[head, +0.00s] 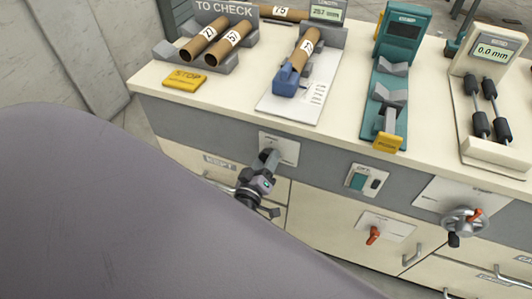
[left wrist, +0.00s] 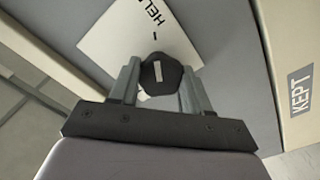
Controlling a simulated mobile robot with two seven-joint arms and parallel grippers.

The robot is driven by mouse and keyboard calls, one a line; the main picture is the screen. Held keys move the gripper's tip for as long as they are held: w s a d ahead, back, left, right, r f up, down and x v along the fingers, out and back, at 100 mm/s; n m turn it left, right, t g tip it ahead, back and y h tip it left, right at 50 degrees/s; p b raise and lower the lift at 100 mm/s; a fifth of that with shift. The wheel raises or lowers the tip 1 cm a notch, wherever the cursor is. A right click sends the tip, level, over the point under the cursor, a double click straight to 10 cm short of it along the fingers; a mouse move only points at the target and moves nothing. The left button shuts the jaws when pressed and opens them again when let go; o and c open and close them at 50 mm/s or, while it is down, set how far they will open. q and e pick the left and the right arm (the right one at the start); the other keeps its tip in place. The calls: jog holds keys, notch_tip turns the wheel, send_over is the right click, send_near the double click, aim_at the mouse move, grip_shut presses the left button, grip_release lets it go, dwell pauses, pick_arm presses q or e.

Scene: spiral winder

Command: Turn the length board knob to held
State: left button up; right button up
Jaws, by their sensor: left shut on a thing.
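The length board knob (left wrist: 158,74) is dark with a white pointer line, on a white plate (left wrist: 118,42) on the bench's grey front. In the left wrist view its line points roughly up the picture, toward a small tick and partly cut-off lettering reading "HEL". In the head view the plate (head: 287,148) shows below the length board, and the knob is hidden by my left gripper (head: 267,160). The left gripper's two fingers (left wrist: 160,88) are shut on the knob, one on each side. My right gripper is in neither view.
Above, the length board (head: 298,105) carries a cardboard tube (head: 304,50) and a blue block (head: 287,83). A yellow stop block (head: 185,80) is left. A rocker switch (head: 366,180), an orange-red handle (head: 374,235) and a handwheel (head: 460,222) are to the right.

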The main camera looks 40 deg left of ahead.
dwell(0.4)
pick_arm(q)
jog(key=o, duration=1.1)
jog(key=shift+c, duration=0.2)
jog(key=shift+s, duration=0.1)
jog(key=p+v, duration=0.2)
jog(key=v, duration=0.5)
jog(key=shift+p, duration=0.3)
